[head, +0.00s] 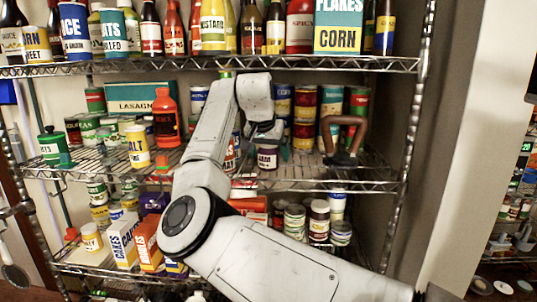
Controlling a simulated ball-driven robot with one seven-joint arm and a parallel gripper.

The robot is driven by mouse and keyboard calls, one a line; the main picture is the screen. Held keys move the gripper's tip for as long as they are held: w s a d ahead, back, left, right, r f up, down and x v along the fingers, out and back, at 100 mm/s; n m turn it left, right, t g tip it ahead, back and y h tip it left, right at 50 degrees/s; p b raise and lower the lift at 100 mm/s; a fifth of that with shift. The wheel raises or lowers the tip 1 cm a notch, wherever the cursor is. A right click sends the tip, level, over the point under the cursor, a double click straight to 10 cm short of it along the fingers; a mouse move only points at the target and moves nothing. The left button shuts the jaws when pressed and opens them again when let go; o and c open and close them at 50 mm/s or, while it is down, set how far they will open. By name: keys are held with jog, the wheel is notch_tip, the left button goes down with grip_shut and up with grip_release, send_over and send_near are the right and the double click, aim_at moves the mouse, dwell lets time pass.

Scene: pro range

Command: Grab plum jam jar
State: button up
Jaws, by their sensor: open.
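A small dark jar with a pale label that seems to read "JAM" (267,159) stands upright on the middle wire shelf (330,186), near its front edge. It looks like the plum jam jar, though the full label is too small to read. My gripper (266,137) points down right above the jar, its jaws open. The picture does not clearly show whether the fingers touch or straddle the jar top. My white arm rises from the lower right and hides part of the shelf to the left of the jar.
Stacked cans (304,117) stand behind and to the right. A brown bent object (343,137) sits right of the jar. A yellow-and-white can (138,146) and an orange bottle (166,118) stand left. The crowded top shelf (240,64) hangs close above my arm.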

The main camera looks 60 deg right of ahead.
jog(key=shift+f, duration=0.1)
jog(key=c, duration=1.4)
